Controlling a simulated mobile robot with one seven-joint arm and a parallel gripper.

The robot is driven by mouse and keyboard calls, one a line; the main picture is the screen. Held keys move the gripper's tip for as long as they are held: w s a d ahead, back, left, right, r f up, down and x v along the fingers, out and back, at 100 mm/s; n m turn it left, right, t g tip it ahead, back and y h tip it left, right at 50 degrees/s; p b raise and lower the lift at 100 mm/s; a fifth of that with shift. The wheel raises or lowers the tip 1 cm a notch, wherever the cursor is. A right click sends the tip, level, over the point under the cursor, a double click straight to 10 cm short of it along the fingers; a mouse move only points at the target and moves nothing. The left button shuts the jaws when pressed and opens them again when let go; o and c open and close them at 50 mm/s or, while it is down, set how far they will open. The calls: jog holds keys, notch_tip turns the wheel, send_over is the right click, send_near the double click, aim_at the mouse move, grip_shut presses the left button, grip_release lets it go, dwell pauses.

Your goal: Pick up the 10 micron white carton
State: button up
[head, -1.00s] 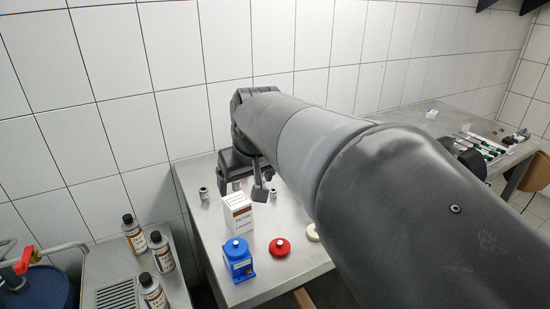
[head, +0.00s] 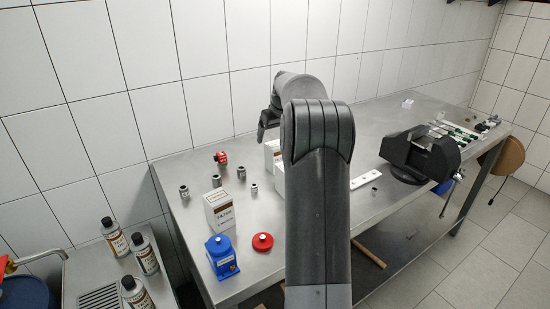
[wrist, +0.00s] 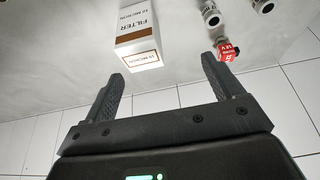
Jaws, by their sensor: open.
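The 10 micron carton (wrist: 136,45), white with a brown band and "FILTER 10 MICRON" print, stands out beyond my fingertips in the wrist view, left of the middle of the jaw gap. A white carton (head: 271,149) partly hidden by my arm in the head view seems to be the same one. My gripper (wrist: 162,68) is open, with nothing between its fingers. In the head view my gripper (head: 263,132) is near the table's back side, just behind and above that carton. A second white FILTER carton (head: 219,213) stands nearer the table's left end; its rating is too small to read.
Several metal fittings (head: 241,173) and a red-knobbed part (head: 222,157) stand left of the partly hidden carton. A blue unit (head: 221,257) and red disc (head: 263,242) are at the front. A black vise (head: 420,155) stands to the right. The tiled wall closes the back.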

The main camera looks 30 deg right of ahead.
aim_at(276, 154)
jog(key=w+d+f, duration=0.1)
jog(key=f, duration=0.3)
jog(key=w+d+f, duration=0.1)
jog(key=w+f, duration=0.1)
jog(key=f, duration=0.2)
jog(key=w+d+f, duration=0.1)
jog(key=f, duration=0.3)
jog(key=shift+w+d+f, duration=0.25)
jog(key=shift+w+d, duration=0.1)
jog(key=c, duration=1.2)
